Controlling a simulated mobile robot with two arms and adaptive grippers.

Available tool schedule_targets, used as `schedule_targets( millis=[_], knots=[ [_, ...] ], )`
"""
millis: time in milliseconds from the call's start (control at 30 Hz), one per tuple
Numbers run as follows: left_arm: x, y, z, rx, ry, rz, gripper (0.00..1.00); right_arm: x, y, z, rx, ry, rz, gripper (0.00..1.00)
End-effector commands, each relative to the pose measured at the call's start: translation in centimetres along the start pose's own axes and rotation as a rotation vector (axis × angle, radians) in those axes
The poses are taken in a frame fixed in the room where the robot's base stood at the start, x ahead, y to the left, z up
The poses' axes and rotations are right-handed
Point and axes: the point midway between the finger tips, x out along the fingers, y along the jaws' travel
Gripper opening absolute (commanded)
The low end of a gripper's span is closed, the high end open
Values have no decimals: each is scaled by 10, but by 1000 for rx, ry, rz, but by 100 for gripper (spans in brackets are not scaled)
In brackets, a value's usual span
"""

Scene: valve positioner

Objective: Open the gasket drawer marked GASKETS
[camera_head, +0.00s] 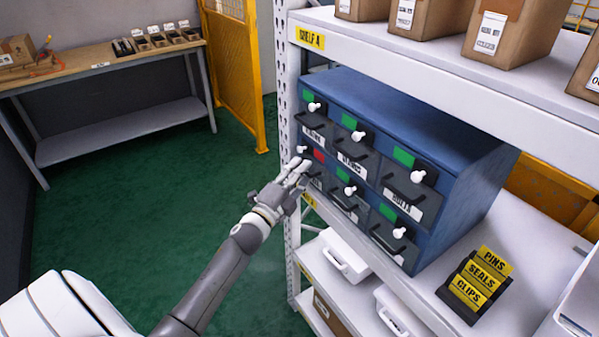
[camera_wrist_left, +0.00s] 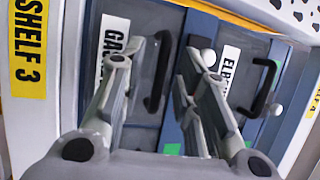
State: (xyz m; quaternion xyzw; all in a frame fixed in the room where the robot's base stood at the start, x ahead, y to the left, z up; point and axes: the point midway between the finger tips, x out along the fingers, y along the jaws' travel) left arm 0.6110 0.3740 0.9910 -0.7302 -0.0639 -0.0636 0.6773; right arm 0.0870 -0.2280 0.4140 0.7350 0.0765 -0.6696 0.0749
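The blue drawer cabinet (camera_head: 432,120) has two rows of grey drawers. The drawer with a label beginning "GAS" (camera_wrist_left: 112,42) fills the middle of the left wrist view; the rest of its label is hidden by a finger. Its black handle (camera_wrist_left: 158,75) shows between my left gripper's fingers (camera_wrist_left: 160,65), which are apart; contact cannot be told. In the head view my left gripper (camera_head: 296,172) is at the lower-left drawer, partly covering it. A red patch (camera_head: 319,155) and a white knob (camera_head: 302,149) show there. The drawer looks shut.
The other drawers show green patches (camera_head: 404,157) and white knobs. The drawer beginning "ELB" (camera_wrist_left: 232,65) is beside it. Shelf boards lie above (camera_head: 440,65) and below, with a PINS, SEALS, CLIPS stand (camera_head: 475,283) at right. White bins (camera_head: 345,257) are underneath. Green floor is clear at left.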

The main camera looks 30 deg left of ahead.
Motion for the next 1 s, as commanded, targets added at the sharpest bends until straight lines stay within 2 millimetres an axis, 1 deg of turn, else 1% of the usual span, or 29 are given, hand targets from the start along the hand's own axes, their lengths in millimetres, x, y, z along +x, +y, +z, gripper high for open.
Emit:
schedule_targets(
  millis=[133,300,367,767,867,1000],
  knots=[
    [0,0,0,0,0,0,29,0,1,0,-1,0,1,40],
    [0,0,0,-1,0,0,7,0,5,0,-2,-1,6,40],
    [0,0,0,-1,0,0,0,0,6,1,-2,-1,7,40],
    [-2,0,1,0,0,1,0,0,10,1,-1,-2,11,40],
    [-10,-1,4,0,0,3,0,-2,10,1,-1,-2,11,40],
    [-30,-6,12,1,0,4,0,-4,10,0,0,-2,12,40]
  ],
)
